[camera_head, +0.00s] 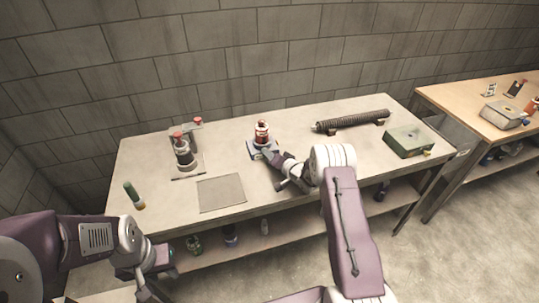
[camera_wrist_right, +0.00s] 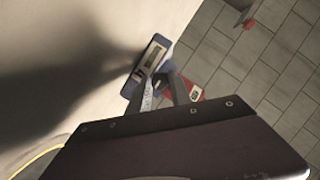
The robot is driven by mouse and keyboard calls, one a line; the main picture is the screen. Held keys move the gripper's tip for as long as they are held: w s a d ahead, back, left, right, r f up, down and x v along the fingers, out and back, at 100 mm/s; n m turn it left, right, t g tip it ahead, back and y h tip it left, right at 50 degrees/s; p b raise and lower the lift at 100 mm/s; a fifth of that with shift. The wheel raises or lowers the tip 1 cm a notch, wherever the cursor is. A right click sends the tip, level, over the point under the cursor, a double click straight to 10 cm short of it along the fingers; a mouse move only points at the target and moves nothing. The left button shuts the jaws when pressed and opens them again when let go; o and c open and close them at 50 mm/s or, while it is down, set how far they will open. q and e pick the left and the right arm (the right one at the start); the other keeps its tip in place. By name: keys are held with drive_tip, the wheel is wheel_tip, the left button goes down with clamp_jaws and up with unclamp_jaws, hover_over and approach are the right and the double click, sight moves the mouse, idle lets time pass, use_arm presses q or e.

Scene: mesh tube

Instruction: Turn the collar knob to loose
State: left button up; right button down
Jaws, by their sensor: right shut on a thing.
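The collar knob (camera_head: 262,130) is a red and white upright piece on a small blue-grey base (camera_head: 252,152) near the middle of the table. My right gripper (camera_head: 270,151) reaches it from the front right and is shut on it. In the right wrist view the fingers (camera_wrist_right: 165,92) stand close to the red part (camera_wrist_right: 188,92) with a pale label, and the blue-grey base (camera_wrist_right: 148,65) shows beside them. The exact grip is partly hidden, and I cannot read the knob's setting. My left gripper (camera_head: 150,284) is low at the lower left, away from the table top, its jaws unclear.
A dark ribbed tube (camera_head: 352,120) lies on small supports at the back right. A green box (camera_head: 408,141) is at the right end. A red-topped device (camera_head: 183,152), a grey mat (camera_head: 221,193) and a green cylinder (camera_head: 134,195) are at the left. A second table (camera_head: 465,98) stands right.

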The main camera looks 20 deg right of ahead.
drive_tip(key=shift+a+n+h+b, duration=0.15)
drive_tip(key=shift+n+h+b, duration=0.35)
drive_tip(key=shift+n, duration=0.6)
drive_tip(key=shift+n+h, duration=0.5)
drive_tip(key=n+h+b, duration=0.2)
drive_tip(key=n+b, duration=0.1)
drive_tip(key=b, duration=0.1)
drive_tip(key=shift+a+f, duration=0.1)
drive_tip(key=shift+a, duration=0.1)
drive_tip(key=shift+n+h+b, duration=0.45)
drive_tip(key=shift+n+h, duration=0.05)
drive_tip(key=shift+n, duration=0.2)
drive_tip(key=shift+a+n+h, duration=0.1)
drive_tip(key=shift+n+h, duration=0.5)
drive_tip(key=shift+n, duration=0.3)
drive_tip(key=shift+a+n+h, duration=0.1)
drive_tip(key=shift+n+h, duration=0.9)
drive_tip(key=shift+n, duration=0.5)
drive_tip(key=shift+t, duration=0.3)
